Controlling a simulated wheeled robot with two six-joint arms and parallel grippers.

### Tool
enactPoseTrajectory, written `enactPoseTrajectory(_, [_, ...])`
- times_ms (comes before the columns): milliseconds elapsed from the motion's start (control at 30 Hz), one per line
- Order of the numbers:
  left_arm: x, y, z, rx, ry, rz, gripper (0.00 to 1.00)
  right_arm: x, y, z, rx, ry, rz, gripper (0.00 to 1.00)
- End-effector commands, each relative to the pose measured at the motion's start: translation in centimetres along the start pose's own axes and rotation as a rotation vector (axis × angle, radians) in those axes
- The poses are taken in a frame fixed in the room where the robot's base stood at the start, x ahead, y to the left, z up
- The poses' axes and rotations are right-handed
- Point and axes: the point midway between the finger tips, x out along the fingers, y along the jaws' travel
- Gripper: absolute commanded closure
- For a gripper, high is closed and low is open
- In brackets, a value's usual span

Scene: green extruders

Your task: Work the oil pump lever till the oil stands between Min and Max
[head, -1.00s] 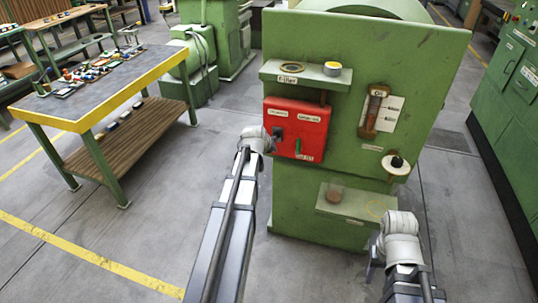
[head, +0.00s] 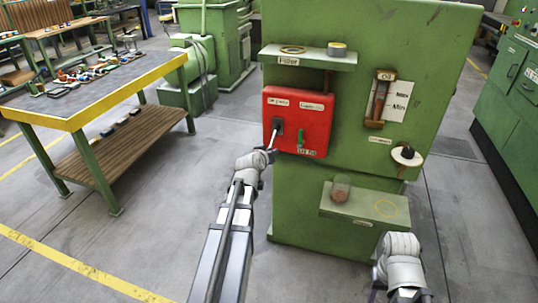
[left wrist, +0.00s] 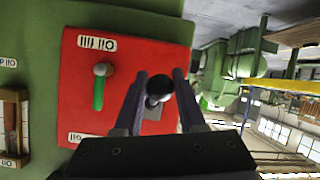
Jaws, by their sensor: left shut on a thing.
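The red pump box (head: 312,118) is on the front of the green machine. A pale lever (head: 272,136) comes out of its dark slot and slants down to my left gripper (head: 264,155), which is shut on its end. In the left wrist view the dark round knob (left wrist: 158,88) sits between the fingers. The oil gauge (head: 380,99) is a brown-framed tube to the right of the box, beside a white plate (head: 398,102) with two small marks. The exact oil level is too small to tell. My right gripper (head: 379,278) is low at the right, its fingers mostly hidden.
A green handle (head: 300,138) is on the same red box, right of the lever. A shelf (head: 308,57) is above and a lower shelf (head: 350,205) with a small jar (head: 341,188) below. A white disc with a black knob (head: 407,154) sticks out at the right.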

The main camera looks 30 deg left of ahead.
Motion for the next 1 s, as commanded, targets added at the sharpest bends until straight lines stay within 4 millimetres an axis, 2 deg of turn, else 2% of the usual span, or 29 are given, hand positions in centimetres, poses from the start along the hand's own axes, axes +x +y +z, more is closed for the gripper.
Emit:
enactPoseTrajectory(467, [0.23,-0.02,0.17,0.001,-0.006,0.0,1.0,0.15,-0.01,-0.01,0.0,0.0,0.0,0.5])
enactPoseTrajectory(500, [0.23,-0.02,0.17,0.001,-0.006,0.0,0.6,0.15,-0.01,-0.01,0.0,0.0,0.0,0.5])
enactPoseTrajectory(767, [0.18,-0.02,0.14,0.001,-0.003,0.0,0.32,0.13,-0.01,-0.01,0.0,0.0,0.0,0.5])
enactPoseTrajectory(1000, [0.12,-0.02,0.12,0.0,-0.003,0.0,0.32,0.1,-0.01,-0.01,0.0,0.0,0.0,0.5])
